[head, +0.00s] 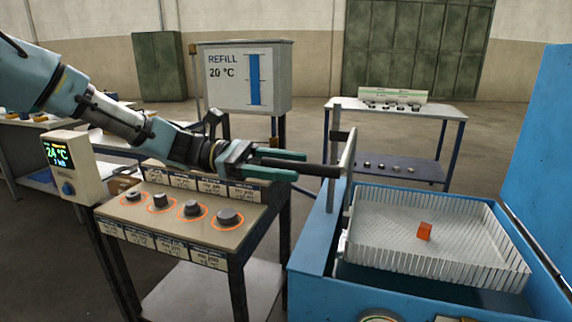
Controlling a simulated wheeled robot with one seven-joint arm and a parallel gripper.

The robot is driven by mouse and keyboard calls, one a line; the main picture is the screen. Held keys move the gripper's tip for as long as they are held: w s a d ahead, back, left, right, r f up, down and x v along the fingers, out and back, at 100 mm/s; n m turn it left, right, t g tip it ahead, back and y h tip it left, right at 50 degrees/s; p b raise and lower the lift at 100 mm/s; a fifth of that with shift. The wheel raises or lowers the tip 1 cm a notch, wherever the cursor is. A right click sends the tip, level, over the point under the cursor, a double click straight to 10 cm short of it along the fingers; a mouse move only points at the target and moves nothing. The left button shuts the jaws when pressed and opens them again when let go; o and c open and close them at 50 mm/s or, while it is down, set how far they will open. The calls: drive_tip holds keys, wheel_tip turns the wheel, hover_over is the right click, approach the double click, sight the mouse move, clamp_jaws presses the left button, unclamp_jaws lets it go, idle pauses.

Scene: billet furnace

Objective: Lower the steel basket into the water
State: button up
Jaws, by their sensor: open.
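The steel basket (375,252) is a pale slatted tray at the right, inside the blue tank (313,262). A dark bar handle (318,170) sticks out to the left from an upright frame (346,178) at the basket's left side. My gripper (304,164) is open, with its teal fingers on either side of the handle's left end. I cannot tell whether the fingers touch it. The basket looks raised at the tank's mouth. The water beneath is mostly hidden.
A stand (192,205) with several dark round pieces in orange rings is below my arm. A small display box (72,165) reads 24 °C at the left. A REFILL panel (245,78) reading 20 °C stands behind. A back table (415,108) holds small pieces.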

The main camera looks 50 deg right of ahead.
clamp_jaws()
idle(1.3)
